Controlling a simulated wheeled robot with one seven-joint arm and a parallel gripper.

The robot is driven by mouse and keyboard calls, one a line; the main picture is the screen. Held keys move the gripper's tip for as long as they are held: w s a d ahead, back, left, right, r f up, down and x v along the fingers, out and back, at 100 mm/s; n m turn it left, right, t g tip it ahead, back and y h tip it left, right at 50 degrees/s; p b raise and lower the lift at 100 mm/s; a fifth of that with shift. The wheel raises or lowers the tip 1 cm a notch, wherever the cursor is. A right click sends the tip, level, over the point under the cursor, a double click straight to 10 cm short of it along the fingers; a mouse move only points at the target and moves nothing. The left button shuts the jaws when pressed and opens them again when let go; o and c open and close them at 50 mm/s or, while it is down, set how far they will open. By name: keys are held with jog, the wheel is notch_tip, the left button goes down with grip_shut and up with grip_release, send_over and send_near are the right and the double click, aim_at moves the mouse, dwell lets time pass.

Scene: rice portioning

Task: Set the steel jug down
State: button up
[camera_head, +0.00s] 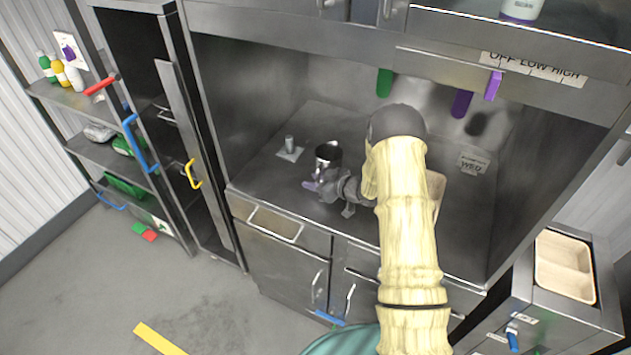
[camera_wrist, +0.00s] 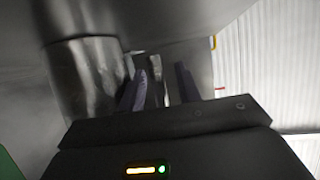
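The steel jug (camera_head: 328,153) appears upright, over or on the dark steel worktop inside the hooded bay; I cannot tell whether its base touches, as my gripper hides its lower part. It also shows blurred at the left of the wrist view (camera_wrist: 85,75). My gripper (camera_head: 313,186) is low in front of the jug. In the wrist view its two purple fingers (camera_wrist: 160,85) stand apart, beside the jug's body. A narrow pale metal strip (camera_wrist: 156,68), perhaps the jug's handle, shows between them with gaps on both sides.
A small post on a pale square base (camera_head: 289,153) stands left of the jug. A beige tray (camera_head: 437,190) is partly behind my arm. Green (camera_head: 384,83) and purple (camera_head: 461,103) handles hang above. The worktop's right side (camera_head: 475,225) is clear.

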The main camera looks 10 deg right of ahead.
jog(key=shift+r, duration=0.15)
jog(key=b+v, duration=0.2)
jog(key=v, duration=1)
jog(key=s+d+r+m+g+h, duration=0.1)
jog(key=s+r+m+h, duration=0.3)
jog(key=r+h, duration=0.35)
jog(key=s+a+r+m+g, duration=0.1)
jog(key=s+a+m+g, duration=0.1)
jog(key=s, duration=0.8)
jog(key=s+a+r+m+g+h, duration=0.1)
jog(key=s+a+m+g, duration=0.1)
jog(key=s, duration=0.8)
jog(key=shift+a+g, duration=0.7)
jog(key=shift+g, duration=0.5)
